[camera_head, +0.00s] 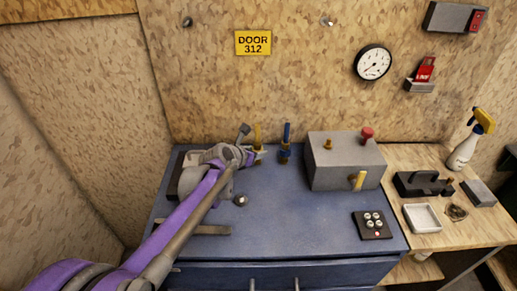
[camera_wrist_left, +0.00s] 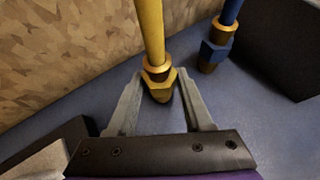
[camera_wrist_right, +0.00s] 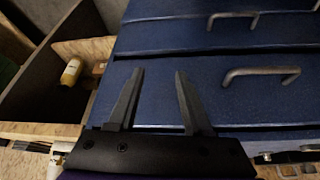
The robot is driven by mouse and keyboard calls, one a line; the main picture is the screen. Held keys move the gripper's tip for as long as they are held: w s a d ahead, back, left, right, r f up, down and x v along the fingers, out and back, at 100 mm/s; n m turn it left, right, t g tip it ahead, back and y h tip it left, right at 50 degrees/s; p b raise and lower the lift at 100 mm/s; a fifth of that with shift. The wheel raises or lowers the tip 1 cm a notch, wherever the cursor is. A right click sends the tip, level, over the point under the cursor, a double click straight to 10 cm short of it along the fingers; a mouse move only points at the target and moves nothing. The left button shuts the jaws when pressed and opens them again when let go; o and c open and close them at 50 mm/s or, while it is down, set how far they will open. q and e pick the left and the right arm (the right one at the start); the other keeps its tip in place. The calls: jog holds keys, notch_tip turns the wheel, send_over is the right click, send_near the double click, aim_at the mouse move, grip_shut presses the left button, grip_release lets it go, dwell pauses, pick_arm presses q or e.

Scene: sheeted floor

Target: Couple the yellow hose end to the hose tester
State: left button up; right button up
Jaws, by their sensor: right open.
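The yellow hose end (camera_head: 258,137) stands upright near the back of the blue bench top. In the left wrist view its brass nut (camera_wrist_left: 159,84) shows between the fingers of my left gripper (camera_wrist_left: 159,76), which is open with gaps on both sides. In the head view my left gripper (camera_head: 246,156) is right beside the hose. The grey box, which looks like the hose tester (camera_head: 342,166), stands to the right with a brass fitting on top, a red knob and a yellow lever. My right gripper (camera_wrist_right: 148,75) is open and empty before blue drawers.
A blue hose end (camera_head: 286,138) stands between the yellow hose and the grey box; it also shows in the left wrist view (camera_wrist_left: 217,42). A dark button pad (camera_head: 372,225) lies in front of the box. A wooden side table (camera_head: 437,250) holds a tray and spray bottle.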

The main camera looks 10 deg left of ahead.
aim_at(256, 130)
pick_arm(q)
grip_shut()
jog(key=shift+r, duration=0.1)
jog(key=shift+r+p, duration=1.35)
jog(key=shift+r, duration=0.85)
jog(key=shift+r, duration=0.1)
jog(key=shift+r+p, duration=1.1)
jog(key=shift+r, duration=0.8)
